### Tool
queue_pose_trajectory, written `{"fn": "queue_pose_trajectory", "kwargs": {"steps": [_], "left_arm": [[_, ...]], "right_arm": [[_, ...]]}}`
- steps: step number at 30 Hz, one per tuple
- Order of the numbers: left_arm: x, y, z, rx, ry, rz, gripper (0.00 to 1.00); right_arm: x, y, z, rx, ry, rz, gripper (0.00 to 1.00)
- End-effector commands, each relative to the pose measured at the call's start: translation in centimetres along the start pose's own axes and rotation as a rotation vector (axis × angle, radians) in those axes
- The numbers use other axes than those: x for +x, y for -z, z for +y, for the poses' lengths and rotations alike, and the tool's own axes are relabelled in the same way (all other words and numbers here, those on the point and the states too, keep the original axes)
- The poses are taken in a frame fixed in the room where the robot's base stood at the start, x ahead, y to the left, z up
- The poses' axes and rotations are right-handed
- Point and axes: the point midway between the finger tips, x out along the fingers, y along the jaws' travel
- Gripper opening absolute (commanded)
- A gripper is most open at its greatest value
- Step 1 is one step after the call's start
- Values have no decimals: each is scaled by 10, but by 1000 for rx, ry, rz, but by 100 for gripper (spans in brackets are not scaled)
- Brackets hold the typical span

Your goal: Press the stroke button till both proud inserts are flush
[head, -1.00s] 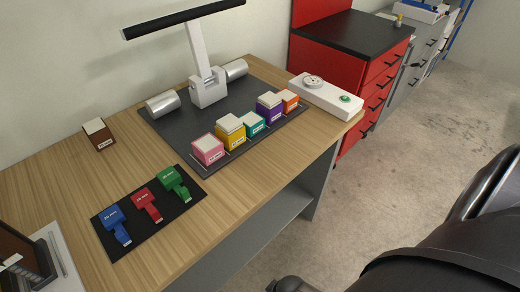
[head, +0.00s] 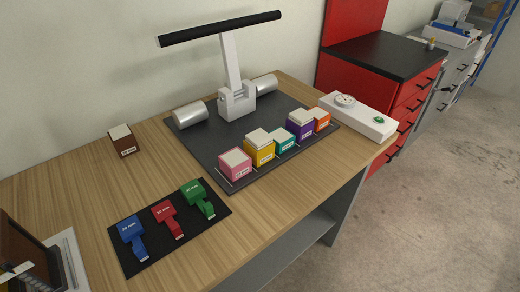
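A white control box (head: 366,122) stands at the right end of the table. It bears a green button (head: 379,119) and a round dial (head: 345,100). A row of white-topped blocks sits along the front edge of the dark plate: pink (head: 235,164), yellow (head: 259,147), teal (head: 282,141), purple (head: 300,125) and orange (head: 318,119). The yellow and purple blocks stand taller than their neighbours. A white post (head: 231,66) on the plate carries a long black bar (head: 220,29). Neither of my grippers is in view.
A black mat (head: 153,248) holds blue (head: 131,230), red (head: 164,214) and green (head: 193,192) labelled tools. A brown block (head: 123,139) stands at the back left. A red cabinet (head: 361,77) is beyond the table. The floor at right is clear.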

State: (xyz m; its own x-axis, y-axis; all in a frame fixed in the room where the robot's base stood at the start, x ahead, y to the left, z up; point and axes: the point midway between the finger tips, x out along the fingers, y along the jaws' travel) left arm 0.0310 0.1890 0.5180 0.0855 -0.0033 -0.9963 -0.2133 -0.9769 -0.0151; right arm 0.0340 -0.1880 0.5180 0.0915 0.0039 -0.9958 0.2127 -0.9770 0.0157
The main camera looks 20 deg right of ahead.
Motion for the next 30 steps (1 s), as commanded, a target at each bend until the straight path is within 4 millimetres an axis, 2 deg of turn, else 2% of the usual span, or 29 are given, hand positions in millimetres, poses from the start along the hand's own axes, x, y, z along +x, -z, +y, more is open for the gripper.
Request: {"fn": "queue_pose_trajectory", "kwargs": {"steps": [2, 15, 30], "left_arm": [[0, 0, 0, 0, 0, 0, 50], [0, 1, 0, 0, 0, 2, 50], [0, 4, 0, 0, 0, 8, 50]], "right_arm": [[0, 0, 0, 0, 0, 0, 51], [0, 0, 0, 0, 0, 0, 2], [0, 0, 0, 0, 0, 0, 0]]}}
